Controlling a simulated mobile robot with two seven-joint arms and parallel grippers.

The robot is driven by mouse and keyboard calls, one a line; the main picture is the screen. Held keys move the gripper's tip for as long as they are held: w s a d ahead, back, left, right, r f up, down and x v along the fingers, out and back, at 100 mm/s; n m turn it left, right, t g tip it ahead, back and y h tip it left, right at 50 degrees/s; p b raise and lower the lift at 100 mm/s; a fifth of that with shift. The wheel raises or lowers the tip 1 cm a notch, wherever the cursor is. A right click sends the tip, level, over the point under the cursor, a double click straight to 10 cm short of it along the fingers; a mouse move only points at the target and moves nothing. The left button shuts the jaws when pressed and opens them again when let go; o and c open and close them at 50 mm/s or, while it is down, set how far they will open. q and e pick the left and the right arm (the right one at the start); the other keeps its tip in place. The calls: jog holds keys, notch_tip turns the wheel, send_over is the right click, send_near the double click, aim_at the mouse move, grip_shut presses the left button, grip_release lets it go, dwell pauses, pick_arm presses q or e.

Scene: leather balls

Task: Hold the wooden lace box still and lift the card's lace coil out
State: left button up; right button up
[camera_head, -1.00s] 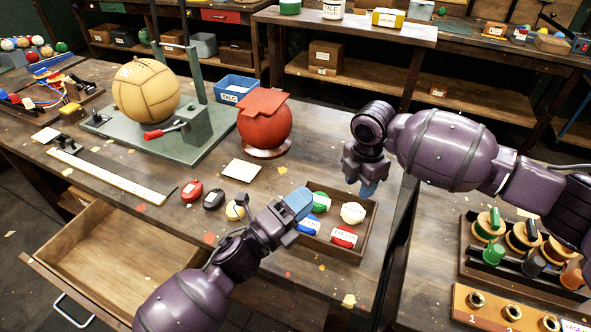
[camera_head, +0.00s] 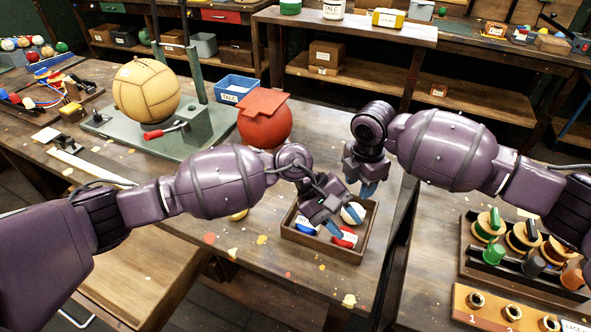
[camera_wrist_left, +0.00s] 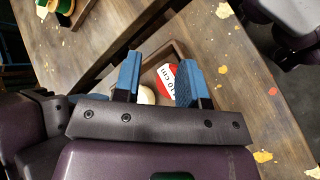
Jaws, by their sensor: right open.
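The wooden lace box (camera_head: 320,251) sits on the bench in the head view, holding lace coils. A red coil with a white label (camera_head: 345,238), a blue coil (camera_head: 305,226) and a cream coil (camera_head: 353,212) show in it; the earlier-seen green coil is hidden. My left gripper (camera_head: 345,225) is open above the box. In the left wrist view its blue fingers (camera_wrist_left: 158,75) are spread with the red coil (camera_wrist_left: 166,76) and cream coil (camera_wrist_left: 146,95) showing between them. My right gripper (camera_head: 367,188) is open at the box's far right corner; contact is unclear. The white card is hidden behind my left arm.
A red ball (camera_head: 264,126) with a flat panel on top stands behind my left arm. A tan ball (camera_head: 146,90) sits in a green press (camera_head: 190,138). An open drawer (camera_head: 130,290) juts out at front left.

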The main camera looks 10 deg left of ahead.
pick_arm(q)
jog(key=w+a+m+t+y, duration=0.1)
jog(key=w+a+m+y, duration=0.1)
jog(key=w+a, duration=0.1)
jog(key=w+a+m+y, duration=0.2)
jog(key=w+a+y, duration=0.1)
jog(key=shift+a+m+t, duration=0.1)
jog(key=shift+m+t, duration=0.3)
jog(key=w+a+r+m+t+y, duration=0.2)
jog(key=w+a+m+y, duration=0.1)
jog(key=w+a+y, duration=0.15)
jog(key=shift+h, duration=0.25)
jog(key=f, duration=1)
jog(key=shift+w+a+f, duration=0.1)
jog(key=shift+a+f, duration=0.1)
jog(key=shift+a, duration=0.15)
jog(key=shift+c, duration=0.4)
grip_shut()
